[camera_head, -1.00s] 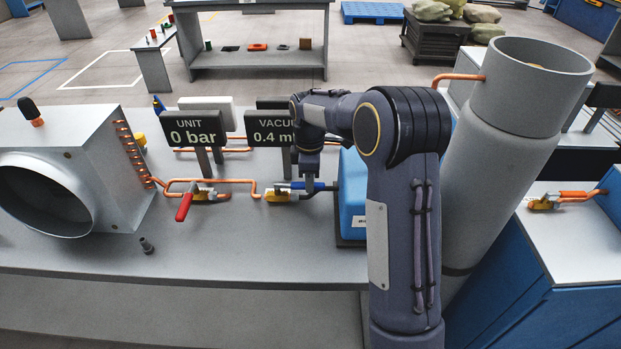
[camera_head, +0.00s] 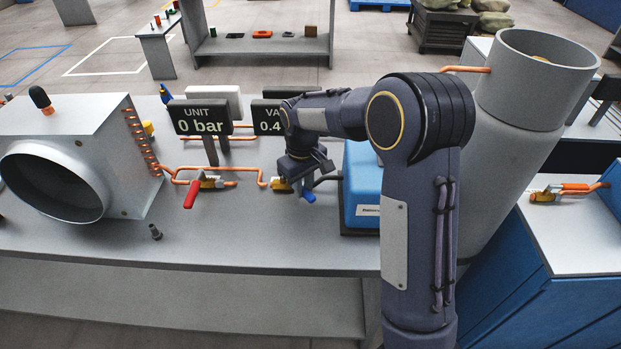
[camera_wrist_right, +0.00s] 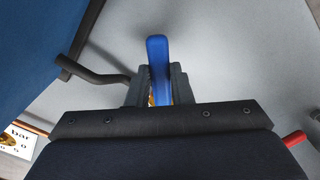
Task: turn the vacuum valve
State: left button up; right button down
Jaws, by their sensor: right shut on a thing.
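The vacuum valve has a blue handle (camera_head: 308,191) and a brass body (camera_head: 281,184) on the copper pipe, beside the blue pump. My right gripper (camera_head: 304,178) reaches down over the valve and is shut on the blue handle, which now points toward the front of the bench. In the right wrist view the blue handle (camera_wrist_right: 158,70) stands between the two dark fingers of the right gripper (camera_wrist_right: 158,88). The wrist hides part of the valve. A red-handled valve (camera_head: 192,193) sits to the left on the same pipe. My left gripper is not in view.
The blue pump (camera_head: 362,185) stands right of the valve, with a dark hose (camera_wrist_right: 95,72) to it. Signs stand behind: one reads "UNIT 0 bar" (camera_head: 200,118), the other is partly hidden. A grey box with a round duct (camera_head: 52,185) is at left.

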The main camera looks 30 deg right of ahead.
jog(key=a+m, duration=0.1)
jog(key=m, duration=0.1)
jog(key=a+m+p, duration=0.1)
jog(key=a+m, duration=0.1)
jog(key=shift+s+a+m, duration=0.1)
jog(key=shift+a+m, duration=0.2)
jog(key=shift+w+a+m+p, duration=0.25)
jog(key=shift+a+m, duration=0.45)
jog(key=shift+m, duration=0.3)
jog(key=shift+w+a+m+p, duration=0.15)
jog(key=shift+w+a+m, duration=0.1)
jog(key=shift+a+m, duration=0.6)
jog(key=shift+d+m, duration=0.2)
jog(key=shift+m, duration=0.05)
jog(key=c, duration=1.3)
grip_release()
notch_tip(320, 180, up, 8)
jog(key=shift+f, duration=0.1)
